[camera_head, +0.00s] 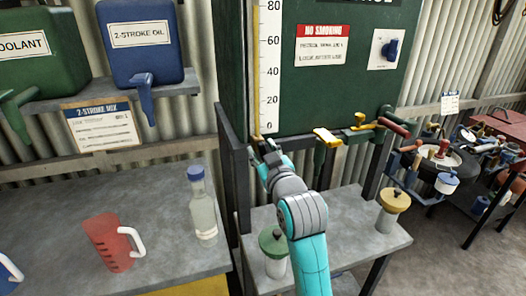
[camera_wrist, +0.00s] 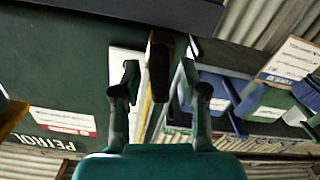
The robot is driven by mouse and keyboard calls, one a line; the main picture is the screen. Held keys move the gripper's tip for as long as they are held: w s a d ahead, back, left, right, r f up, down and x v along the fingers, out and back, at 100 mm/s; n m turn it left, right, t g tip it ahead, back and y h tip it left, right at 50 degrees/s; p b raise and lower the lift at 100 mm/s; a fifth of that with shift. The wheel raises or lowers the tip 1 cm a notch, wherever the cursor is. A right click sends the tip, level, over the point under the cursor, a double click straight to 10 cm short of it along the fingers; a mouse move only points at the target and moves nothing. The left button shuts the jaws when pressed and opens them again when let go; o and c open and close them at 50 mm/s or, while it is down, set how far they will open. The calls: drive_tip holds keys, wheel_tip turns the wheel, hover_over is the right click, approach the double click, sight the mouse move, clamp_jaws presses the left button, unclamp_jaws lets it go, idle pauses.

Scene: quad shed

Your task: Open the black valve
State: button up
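In the wrist view a black lever (camera_wrist: 159,75), apparently the black valve's handle, stands between the two fingers of my gripper (camera_wrist: 160,75). A gap shows on each side of the lever, so the fingers look open around it and not closed on it. The lever's upper end meets a yellowish-brown part under the dark edge of the tank. In the head view my gripper (camera_head: 262,146) is at the lower left corner of the green tank (camera_head: 340,85), by the level scale. There the gripper hides the black valve.
Below are a green-topped container (camera_head: 273,243) and a yellow-topped one (camera_head: 395,201). A clear bottle (camera_head: 203,208) and a red jug (camera_head: 108,242) stand on the left bench.

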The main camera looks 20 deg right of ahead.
clamp_jaws()
drive_tip(key=shift+m, duration=1.6)
drive_tip(key=shift+o, duration=0.7)
unclamp_jaws()
drive_tip(key=shift+d, duration=0.1)
